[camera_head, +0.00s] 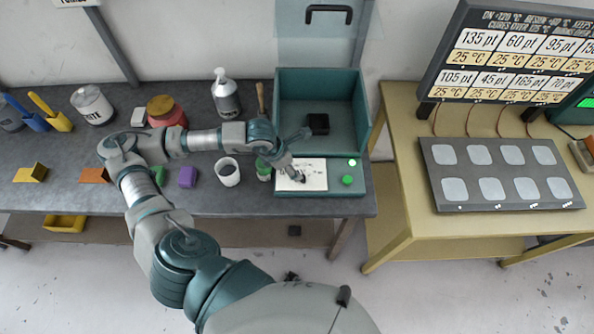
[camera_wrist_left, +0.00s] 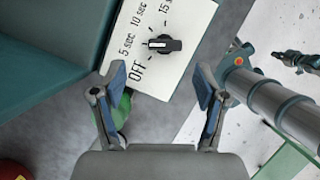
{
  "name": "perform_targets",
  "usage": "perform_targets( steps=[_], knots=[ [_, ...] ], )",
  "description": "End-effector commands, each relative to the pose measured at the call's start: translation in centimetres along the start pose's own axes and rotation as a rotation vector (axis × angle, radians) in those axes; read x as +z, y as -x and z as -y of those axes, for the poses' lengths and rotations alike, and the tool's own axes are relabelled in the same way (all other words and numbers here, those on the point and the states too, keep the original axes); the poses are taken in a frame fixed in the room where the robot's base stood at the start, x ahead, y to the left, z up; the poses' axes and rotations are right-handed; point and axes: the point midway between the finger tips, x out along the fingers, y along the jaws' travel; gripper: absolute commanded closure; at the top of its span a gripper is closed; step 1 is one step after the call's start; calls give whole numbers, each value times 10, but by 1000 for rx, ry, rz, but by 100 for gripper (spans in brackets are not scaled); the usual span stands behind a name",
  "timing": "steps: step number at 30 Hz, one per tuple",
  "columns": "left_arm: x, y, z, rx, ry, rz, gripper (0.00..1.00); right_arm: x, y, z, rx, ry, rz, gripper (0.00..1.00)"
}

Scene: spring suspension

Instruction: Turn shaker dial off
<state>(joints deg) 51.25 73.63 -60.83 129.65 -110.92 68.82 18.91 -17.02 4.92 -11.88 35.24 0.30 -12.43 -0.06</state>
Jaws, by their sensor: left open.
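The shaker dial (camera_wrist_left: 165,44) is a black knob with a white pointer mark on a white label plate (camera_wrist_left: 185,15) in the left wrist view. The mark points left, near 5 SEC; I cannot tell the exact tick. OFF is printed just below 5 SEC. In the head view the plate (camera_head: 315,180) lies on the front of the teal shaker (camera_head: 281,105), and my gripper partly hides it. My left gripper (camera_head: 296,174) is open above the plate. Its two fingers (camera_wrist_left: 160,80) stand apart, short of the dial, with nothing between them. My right gripper is not clearly seen.
A green button (camera_head: 347,180) sits right of the plate. A black block (camera_head: 318,123) is inside the shaker. A yellow table (camera_head: 400,225) with a display stands right.

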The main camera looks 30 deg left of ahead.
Motion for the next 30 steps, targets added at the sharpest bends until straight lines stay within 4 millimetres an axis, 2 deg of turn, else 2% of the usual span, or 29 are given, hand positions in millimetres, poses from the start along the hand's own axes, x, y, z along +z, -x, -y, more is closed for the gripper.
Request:
perform_targets(
  steps=[3, 9, 14, 21, 22, 23, 28, 29, 30],
  knots=[
    [1, -25, 2, -4, -2, 0, 27, -2, 3, 4, -2, -5, -1, 100],
    [-4, -55, -5, -7, 2, 5, 27, -2, 5, 3, -1, -6, -1, 100],
    [-7, -64, -8, -9, 2, 7, 27, -1, 5, 1, 1, -6, 0, 100],
    [-5, -65, -5, -5, 1, 5, 27, -2, 5, 5, -4, -7, -1, 100],
    [-4, -65, -5, -5, 1, 4, 30, -2, 5, 6, -5, -7, -2, 100],
    [-4, -65, -4, -4, 0, 4, 37, -2, 5, 7, -7, -7, -2, 100],
    [0, -65, -2, 0, -1, 3, 80, -3, 5, 10, -10, -6, -3, 100],
    [0, -65, -2, 0, -1, 3, 85, -3, 5, 10, -10, -6, -3, 100],
    [0, -64, -2, -1, -1, 4, 85, -2, 5, 8, -8, -5, -2, 100]
  ],
)
